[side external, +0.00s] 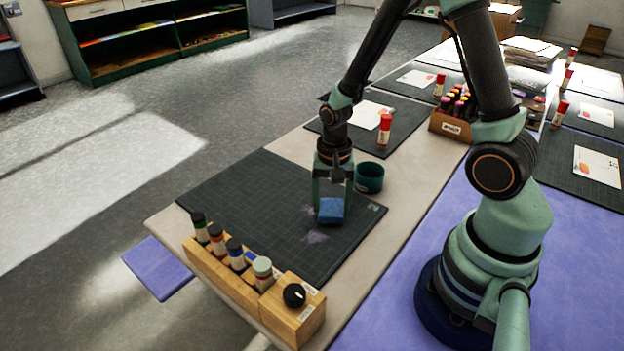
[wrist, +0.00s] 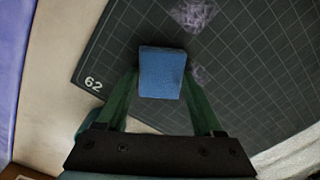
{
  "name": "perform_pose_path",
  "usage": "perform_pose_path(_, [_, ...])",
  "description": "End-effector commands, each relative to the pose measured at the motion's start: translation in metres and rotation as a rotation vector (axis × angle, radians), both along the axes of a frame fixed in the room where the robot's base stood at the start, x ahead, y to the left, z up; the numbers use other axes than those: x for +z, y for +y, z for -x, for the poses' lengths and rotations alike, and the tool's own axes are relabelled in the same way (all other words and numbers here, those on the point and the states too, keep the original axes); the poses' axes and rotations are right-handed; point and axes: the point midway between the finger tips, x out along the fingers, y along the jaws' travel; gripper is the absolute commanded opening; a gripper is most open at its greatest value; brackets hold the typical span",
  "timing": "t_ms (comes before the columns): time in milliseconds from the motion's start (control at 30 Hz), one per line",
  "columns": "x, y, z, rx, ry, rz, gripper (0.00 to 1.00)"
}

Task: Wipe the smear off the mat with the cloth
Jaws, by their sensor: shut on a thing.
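A blue cloth (side external: 331,210), folded into a block, is between the fingers of my gripper (side external: 332,200), which is shut on it. The cloth also shows in the wrist view (wrist: 161,73), between the green fingers (wrist: 163,88). It is at or just above the dark gridded mat (side external: 262,200); I cannot tell if it touches.
A dark green cup (side external: 369,177) stands close to the gripper at the mat's edge. A wooden rack (side external: 221,272) of several bottles, with a knobbed wooden block (side external: 296,312), lines the near edge. Red-capped glue sticks (side external: 385,130) stand farther back. The mat's left part is clear.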

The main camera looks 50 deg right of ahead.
Motion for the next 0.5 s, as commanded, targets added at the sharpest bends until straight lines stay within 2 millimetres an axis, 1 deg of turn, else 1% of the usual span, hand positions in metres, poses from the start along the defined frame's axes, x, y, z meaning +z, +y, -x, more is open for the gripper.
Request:
perform_pose_path(33, [-0.001,-0.004,0.001,-0.005,0.003,-0.001,0.00])
perform_pose_path(167, [-0.001,-0.006,0.000,-0.002,0.004,0.000,0.00])
perform_pose_path(433, [0.000,-0.006,-0.015,-0.002,-0.006,0.001,0.00])
perform_pose_path(500, [0.001,-0.005,-0.017,-0.002,-0.004,0.001,0.00])
